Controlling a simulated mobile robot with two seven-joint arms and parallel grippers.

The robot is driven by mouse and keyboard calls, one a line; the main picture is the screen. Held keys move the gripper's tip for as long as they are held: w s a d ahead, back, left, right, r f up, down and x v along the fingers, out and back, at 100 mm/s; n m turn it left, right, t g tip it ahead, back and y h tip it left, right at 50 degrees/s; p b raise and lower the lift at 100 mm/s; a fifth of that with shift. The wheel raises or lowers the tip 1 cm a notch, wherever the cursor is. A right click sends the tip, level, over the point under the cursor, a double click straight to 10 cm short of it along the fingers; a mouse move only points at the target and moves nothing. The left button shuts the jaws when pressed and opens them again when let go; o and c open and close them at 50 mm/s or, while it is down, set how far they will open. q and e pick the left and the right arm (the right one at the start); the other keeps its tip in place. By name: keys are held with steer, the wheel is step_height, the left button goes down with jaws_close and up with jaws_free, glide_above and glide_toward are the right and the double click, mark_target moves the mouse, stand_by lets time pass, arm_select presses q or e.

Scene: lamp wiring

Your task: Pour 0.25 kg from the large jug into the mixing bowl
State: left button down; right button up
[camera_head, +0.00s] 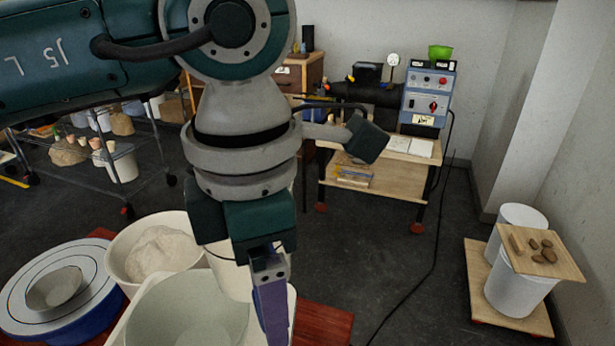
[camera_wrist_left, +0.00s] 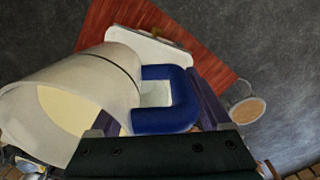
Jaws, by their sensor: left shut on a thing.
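My left gripper (camera_head: 270,290) is shut on the blue handle (camera_wrist_left: 165,122) of the large jug. In the wrist view the jug (camera_wrist_left: 95,85) is a big off-white cylinder with a dark line around it, and its cream-coloured inside shows at lower left. In the head view the jug (camera_head: 229,282) is partly hidden behind the gripper. The mixing bowl (camera_head: 185,312), wide and pale green, lies just below, on a white base. I cannot see any stream between jug and bowl, and the jug's exact tilt is unclear. My right gripper is not in view.
A white tub of pale powder (camera_head: 155,255) stands close behind the bowl. A small bowl (camera_head: 55,288) sits on a round blue-and-white stand at left. A red tabletop (camera_head: 325,322) shows at right.

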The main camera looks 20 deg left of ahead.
arm_select(q)
steer(key=n+p, duration=0.1)
steer(key=n, duration=0.1)
steer(key=s+d+n+p, duration=0.1)
steer(key=n, duration=0.3)
steer(key=shift+s+d+r+p, duration=0.2)
steer(key=shift+s+d+p, duration=0.1)
steer(key=shift+s+p, duration=0.1)
steer(key=n, duration=0.1)
steer(key=n+p, duration=0.1)
steer(key=shift+s+d+f+n, duration=0.2)
steer(key=shift+s+d+n, duration=0.1)
steer(key=shift+s, duration=0.1)
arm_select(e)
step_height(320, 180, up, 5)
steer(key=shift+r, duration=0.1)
